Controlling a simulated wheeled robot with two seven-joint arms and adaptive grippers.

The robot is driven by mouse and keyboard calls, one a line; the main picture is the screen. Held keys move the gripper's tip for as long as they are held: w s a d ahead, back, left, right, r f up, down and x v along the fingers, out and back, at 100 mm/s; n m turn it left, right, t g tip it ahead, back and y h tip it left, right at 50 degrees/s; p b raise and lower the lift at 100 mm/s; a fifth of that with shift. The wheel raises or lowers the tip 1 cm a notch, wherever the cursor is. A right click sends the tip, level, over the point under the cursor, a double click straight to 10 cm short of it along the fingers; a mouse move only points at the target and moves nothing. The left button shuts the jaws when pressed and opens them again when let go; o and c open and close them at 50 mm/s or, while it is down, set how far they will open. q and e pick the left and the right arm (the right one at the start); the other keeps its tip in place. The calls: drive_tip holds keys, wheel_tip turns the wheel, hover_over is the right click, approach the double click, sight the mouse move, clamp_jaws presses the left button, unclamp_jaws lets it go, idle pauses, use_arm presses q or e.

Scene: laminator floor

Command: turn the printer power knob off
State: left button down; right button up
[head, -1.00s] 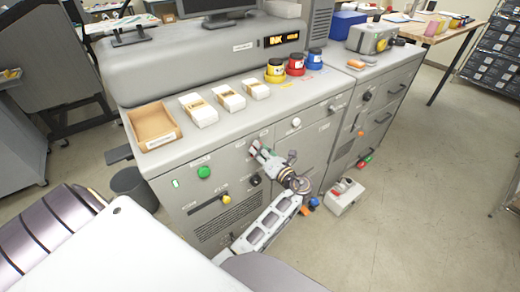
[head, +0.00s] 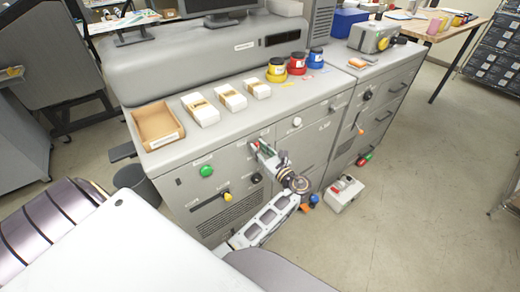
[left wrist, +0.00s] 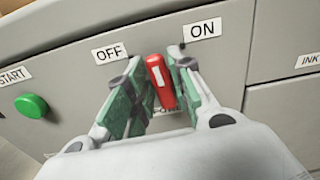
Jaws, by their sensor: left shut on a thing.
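The red power knob (left wrist: 160,80) stands on the grey printer front between an OFF label (left wrist: 111,53) and an ON label (left wrist: 203,30). Its upper end leans slightly toward the OFF side. My left gripper (left wrist: 156,92) is shut on the knob, one finger on each side. In the head view my left gripper (head: 260,148) reaches the front panel of the printer (head: 232,160), and little of the knob shows. The printer's display (head: 283,39) is dark. The label under the knob is mostly hidden by the gripper. My right gripper is not in view.
A green START button (left wrist: 32,105) is left of the knob. A yellow knob (head: 227,196) and a black knob (head: 256,178) sit lower on the panel.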

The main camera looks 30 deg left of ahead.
sight(252, 126)
use_arm(q)
drive_tip(key=shift+s+a+f+n+b, duration=0.1)
drive_tip(key=shift+n+b, duration=0.4)
drive_tip(key=shift+n, duration=0.9)
drive_tip(key=shift+s+d+n+b, duration=0.1)
drive_tip(key=shift+n+b, duration=0.35)
drive_tip(key=shift+n, duration=0.95)
drive_tip(key=shift+s+a+f+n+b, duration=0.1)
drive_tip(key=shift+n+b, duration=0.4)
drive_tip(key=shift+n, duration=0.9)
drive_tip(key=c, duration=1.4)
unclamp_jaws()
drive_tip(key=shift+o, duration=0.2)
drive_tip(key=shift+r, duration=0.15)
wheel_tip(252, 126, up, 8)
drive_tip(key=shift+r, duration=0.9)
